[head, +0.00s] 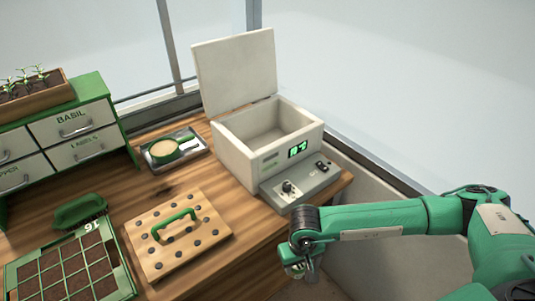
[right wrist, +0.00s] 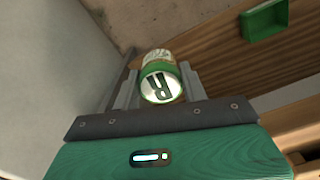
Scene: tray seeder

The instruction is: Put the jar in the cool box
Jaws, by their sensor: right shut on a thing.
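The cool box (head: 238,160) is a white box on the wooden bench, with its lid (head: 235,72) standing open at the back. Its inside looks empty from the head view. A green display glows on its front. My right gripper (head: 296,270) is in front of the bench's right end, below and to the right of the cool box. In the right wrist view, it is shut on the jar (right wrist: 160,82), which has a green and white end marked with a dark R. The jar is mostly hidden in the head view. My left gripper is not in view.
A grey control panel (head: 296,188) with a knob juts from the cool box's front. A dibber board (head: 165,262) with a green handle, a seed tray (head: 128,270), a brush (head: 79,211) and a scoop on a small tray (head: 200,151) occupy the bench. Drawers (head: 75,127) stand at left.

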